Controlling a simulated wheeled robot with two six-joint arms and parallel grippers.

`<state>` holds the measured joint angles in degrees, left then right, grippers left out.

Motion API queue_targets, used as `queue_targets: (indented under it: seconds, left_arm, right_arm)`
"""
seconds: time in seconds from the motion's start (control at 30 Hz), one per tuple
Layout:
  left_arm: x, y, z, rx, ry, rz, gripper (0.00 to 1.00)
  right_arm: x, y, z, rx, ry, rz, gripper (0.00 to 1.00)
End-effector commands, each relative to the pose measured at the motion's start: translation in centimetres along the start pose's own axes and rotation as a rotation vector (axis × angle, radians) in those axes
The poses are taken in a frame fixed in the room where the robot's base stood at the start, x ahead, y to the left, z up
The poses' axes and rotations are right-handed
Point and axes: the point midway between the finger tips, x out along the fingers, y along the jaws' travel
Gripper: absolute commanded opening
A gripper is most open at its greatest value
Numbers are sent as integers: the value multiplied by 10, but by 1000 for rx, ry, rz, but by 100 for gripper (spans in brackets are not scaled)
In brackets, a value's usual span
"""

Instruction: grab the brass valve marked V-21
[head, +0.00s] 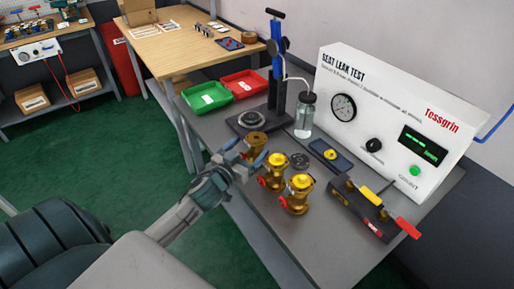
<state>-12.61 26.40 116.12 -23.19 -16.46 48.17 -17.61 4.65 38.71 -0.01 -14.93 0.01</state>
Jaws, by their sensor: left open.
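Several brass valves stand on the grey bench (330,262). One valve (298,193) with a yellow top and a red part at its side is nearest. A second, similar valve (274,170) stands just behind it to the left. A browner brass piece (257,140) is farther back, partly hidden by my gripper. No V-21 marking is legible on any of them. My left gripper (247,153) is open at the bench's left edge, its fingers pointing toward the browner piece and the second valve. I cannot tell whether it touches either. My right gripper is not in view.
A white seat leak test box (385,105) stands at the back right. A press with a blue column (277,75) and a clear bottle (305,115) are behind the valves. Green (207,98) and red (244,84) trays lie beyond. A dark block with coloured handles (365,207) is at right.

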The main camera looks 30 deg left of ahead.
Motion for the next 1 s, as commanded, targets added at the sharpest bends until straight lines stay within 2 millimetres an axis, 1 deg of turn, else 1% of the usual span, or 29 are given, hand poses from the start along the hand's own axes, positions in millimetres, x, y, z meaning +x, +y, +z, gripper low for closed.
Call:
queue_targets:
  seconds: [0.07,0.2,0.33,0.43,0.67,0.7,0.77,0.8,0.87,1.0]
  left_arm:
    - [9,0,-4,-4,1,-1,85]
    - [29,2,-4,-5,0,-2,85]
    - [44,2,-2,-3,0,0,85]
    - [49,2,0,-2,-1,0,85]
    - [49,2,2,-1,-1,1,85]
    - [49,2,2,-1,-1,1,77]
    - [49,2,2,-1,-1,1,66]
    - [49,2,2,-1,-1,1,58]
    - [49,2,2,-1,-1,1,46]
    - [49,2,2,-1,-1,1,18]
  right_arm:
    - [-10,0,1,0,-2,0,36]
    - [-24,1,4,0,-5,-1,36]
    - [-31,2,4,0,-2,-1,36]
    - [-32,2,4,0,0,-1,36]
    - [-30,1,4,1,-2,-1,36]
    - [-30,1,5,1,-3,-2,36]
    - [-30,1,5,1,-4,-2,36]
    - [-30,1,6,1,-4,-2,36]
    - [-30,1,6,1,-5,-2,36]
    - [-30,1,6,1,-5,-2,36]
